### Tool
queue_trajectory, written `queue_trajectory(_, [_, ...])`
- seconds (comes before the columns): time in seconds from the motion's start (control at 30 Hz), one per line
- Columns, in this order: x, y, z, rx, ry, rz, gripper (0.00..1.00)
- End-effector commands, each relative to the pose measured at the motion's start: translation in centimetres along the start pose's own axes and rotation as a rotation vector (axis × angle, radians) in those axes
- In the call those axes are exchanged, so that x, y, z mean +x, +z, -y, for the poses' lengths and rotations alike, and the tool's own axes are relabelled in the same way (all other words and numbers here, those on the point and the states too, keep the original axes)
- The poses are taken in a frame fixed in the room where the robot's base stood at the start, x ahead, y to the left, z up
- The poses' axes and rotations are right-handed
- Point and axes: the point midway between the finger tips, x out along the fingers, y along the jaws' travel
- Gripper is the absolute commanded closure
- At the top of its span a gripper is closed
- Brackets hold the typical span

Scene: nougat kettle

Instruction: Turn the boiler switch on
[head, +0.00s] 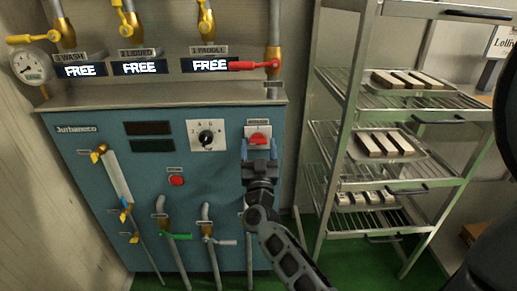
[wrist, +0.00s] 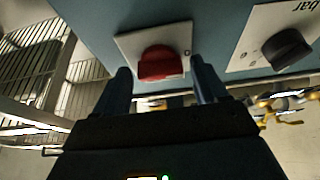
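The boiler switch, a red rotary knob (head: 258,139) on a white plate, is at the upper right of the blue boiler panel (head: 100,155). It also shows in the wrist view (wrist: 158,64), top centre. My gripper (head: 259,151) is just below and in front of the knob in the head view. In the wrist view my gripper (wrist: 161,74) is open, with one dark finger on each side of the knob's lower part and visible gaps between. I cannot tell how deep the fingertips reach around the knob. The writing on the switch plate is too small to read.
A black dial (head: 206,138) on a white plate is left of the switch, and a red button (head: 176,180) is lower left. A red-handled valve (head: 255,65) is above. A metal rack (head: 345,130) with trays stands close on the right.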

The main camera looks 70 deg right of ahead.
Motion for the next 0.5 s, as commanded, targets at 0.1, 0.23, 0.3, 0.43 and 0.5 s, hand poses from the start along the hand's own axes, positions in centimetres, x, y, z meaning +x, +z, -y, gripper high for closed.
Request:
queue_trajectory(0.1, [-0.02,0.00,0.00,0.000,0.000,0.000,0.39])
queue_trajectory(0.23, [-0.02,-0.01,0.00,0.000,0.000,0.000,0.52])
queue_trajectory(0.3, [-0.03,0.00,0.00,0.000,0.000,0.000,0.58])
queue_trajectory(0.43, [-0.03,-0.01,0.01,0.000,0.000,0.000,0.71])
queue_trajectory(0.5, [-0.03,-0.01,0.01,0.000,0.000,0.000,0.75])
